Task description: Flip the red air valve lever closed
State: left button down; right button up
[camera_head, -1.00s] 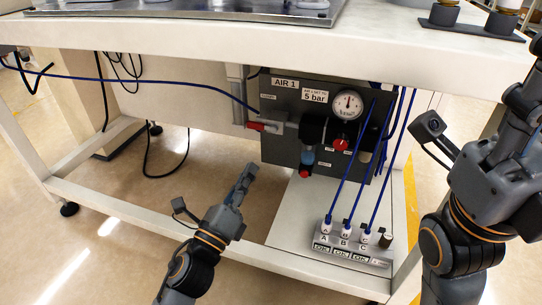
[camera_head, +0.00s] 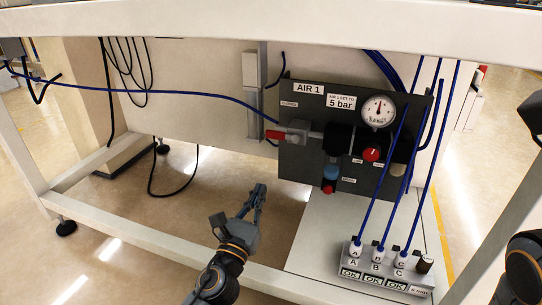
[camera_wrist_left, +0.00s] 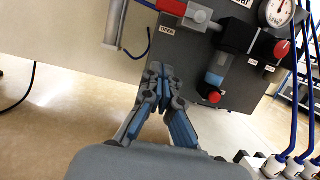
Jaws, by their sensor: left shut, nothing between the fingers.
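The red air valve lever (camera_head: 274,135) sticks out to the left of a grey valve body (camera_head: 298,132) on the dark AIR 1 panel (camera_head: 305,165). It lies roughly level, in line with the pipe. A small label (camera_head: 289,104), seemingly CLOSED, is above it. In the left wrist view the lever (camera_wrist_left: 171,7) is at the top edge, partly cut off, above an OPEN label (camera_wrist_left: 167,30). My left gripper (camera_head: 260,188) is below and slightly left of the lever, apart from it, shut and empty. Its fingertips (camera_wrist_left: 161,70) point up toward the panel's lower left edge. My right gripper is out of view.
A pressure gauge (camera_head: 379,111), a red regulator knob (camera_head: 371,154) and a blue filter (camera_head: 331,172) sit right of the valve. Blue hoses run to a connector block (camera_head: 385,275) below. The tabletop edge (camera_head: 250,22) overhangs; a frame rail (camera_head: 150,238) crosses low. Space left of the panel is open.

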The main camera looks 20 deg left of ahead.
aim_at(282, 136)
pick_arm(q)
jog(key=w+r+p, duration=0.3)
jog(key=w+r, duration=0.3)
jog(key=w, duration=0.3)
jog(key=shift+w+d+r, duration=0.2)
jog(key=shift+w, duration=0.1)
jog(key=shift+a+r+m+p, duration=0.1)
jog(key=shift+r+m+p, duration=0.1)
jog(key=shift+m+p, duration=0.45)
